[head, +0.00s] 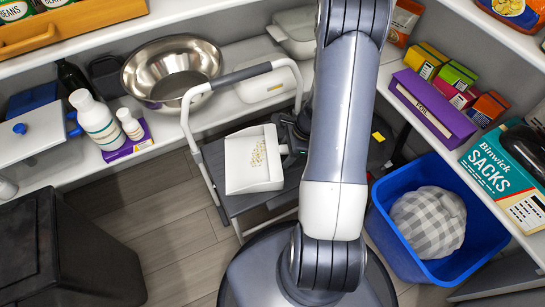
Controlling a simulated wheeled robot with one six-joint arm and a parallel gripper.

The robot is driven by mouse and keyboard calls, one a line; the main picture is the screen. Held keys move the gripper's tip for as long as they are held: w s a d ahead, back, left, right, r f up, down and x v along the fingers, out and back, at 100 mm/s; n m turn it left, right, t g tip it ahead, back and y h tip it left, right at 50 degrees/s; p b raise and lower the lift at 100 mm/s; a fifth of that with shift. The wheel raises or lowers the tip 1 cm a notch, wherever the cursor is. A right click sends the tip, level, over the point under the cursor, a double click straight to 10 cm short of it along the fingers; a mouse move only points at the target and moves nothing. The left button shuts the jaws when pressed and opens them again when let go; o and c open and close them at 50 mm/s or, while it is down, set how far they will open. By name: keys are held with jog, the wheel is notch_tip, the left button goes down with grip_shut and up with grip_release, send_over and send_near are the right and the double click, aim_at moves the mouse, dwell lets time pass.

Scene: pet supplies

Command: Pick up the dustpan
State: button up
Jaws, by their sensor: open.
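The white dustpan (254,178) lies on the dark top of a small cart (240,203), left of my arm. Small tan pellets (258,153) lie in its pan. Its right end, toward the handle, runs in behind dark parts and my arm, so the handle is mostly hidden. My gripper (297,132) shows only in part as dark pieces beside the dustpan's right edge. It is open. I cannot tell whether it touches the dustpan.
The cart's pale frame and grey push bar (240,75) rise behind the dustpan. A steel bowl (172,68) and white bottles (95,118) stand on the left shelf. A blue bin (440,268) with a checked cloth is at right, a dark bin (75,250) at left.

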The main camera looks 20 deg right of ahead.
jog(key=shift+c, duration=0.5)
grip_shut()
jog(key=shift+r+p, duration=1.9)
jog(key=shift+r, duration=3.15)
